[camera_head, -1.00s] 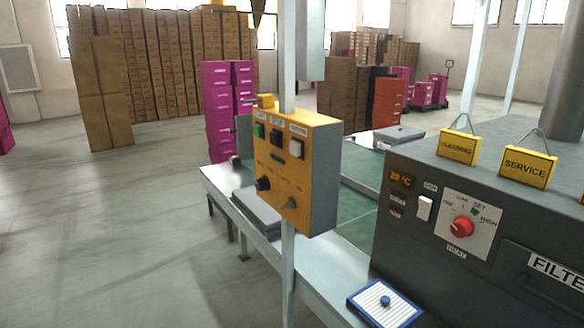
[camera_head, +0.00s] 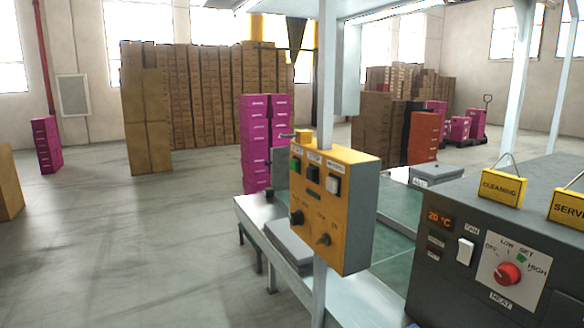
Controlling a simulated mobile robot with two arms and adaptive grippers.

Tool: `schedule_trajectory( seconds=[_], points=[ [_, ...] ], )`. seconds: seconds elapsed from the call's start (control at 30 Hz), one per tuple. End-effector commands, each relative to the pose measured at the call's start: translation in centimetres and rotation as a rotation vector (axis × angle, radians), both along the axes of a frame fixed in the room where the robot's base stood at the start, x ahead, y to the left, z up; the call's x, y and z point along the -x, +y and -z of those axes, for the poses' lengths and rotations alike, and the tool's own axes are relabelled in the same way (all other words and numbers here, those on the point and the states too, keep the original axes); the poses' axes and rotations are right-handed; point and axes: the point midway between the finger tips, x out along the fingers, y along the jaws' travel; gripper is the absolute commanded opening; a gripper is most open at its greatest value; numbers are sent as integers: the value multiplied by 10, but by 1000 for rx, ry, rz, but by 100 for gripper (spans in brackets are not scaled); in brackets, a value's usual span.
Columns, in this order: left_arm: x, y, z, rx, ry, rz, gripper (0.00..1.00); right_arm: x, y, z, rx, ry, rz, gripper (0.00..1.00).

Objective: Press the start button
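A yellow control box (camera_head: 346,211) is mounted on a pale upright post, right of the picture's middle. A green button (camera_head: 296,165), labelled above, is at the upper left of its face. A dark button (camera_head: 313,173) is beside it, and a white switch (camera_head: 332,184) is at the upper right. A black knob (camera_head: 297,217) and a small toggle (camera_head: 323,239) are lower down. Neither of my grippers shows in the head view.
A conveyor table (camera_head: 275,262) runs behind the box. A dark machine (camera_head: 455,285) with a red heat knob (camera_head: 508,273) stands at right. Pink boxes (camera_head: 257,150) and brown box stacks (camera_head: 205,105) stand behind. The floor (camera_head: 130,250) at left is largely clear.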

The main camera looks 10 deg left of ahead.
Motion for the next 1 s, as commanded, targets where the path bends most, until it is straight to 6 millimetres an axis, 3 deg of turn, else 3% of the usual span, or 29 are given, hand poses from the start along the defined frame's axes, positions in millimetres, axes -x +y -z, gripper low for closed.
schedule_trajectory(
  seconds=[0.03, 0.4, 1.0],
  points=[
    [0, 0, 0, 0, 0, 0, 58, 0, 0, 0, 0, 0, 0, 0],
    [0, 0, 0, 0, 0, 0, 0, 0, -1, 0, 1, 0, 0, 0],
    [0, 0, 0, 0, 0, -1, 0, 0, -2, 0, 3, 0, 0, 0]
  ],
)
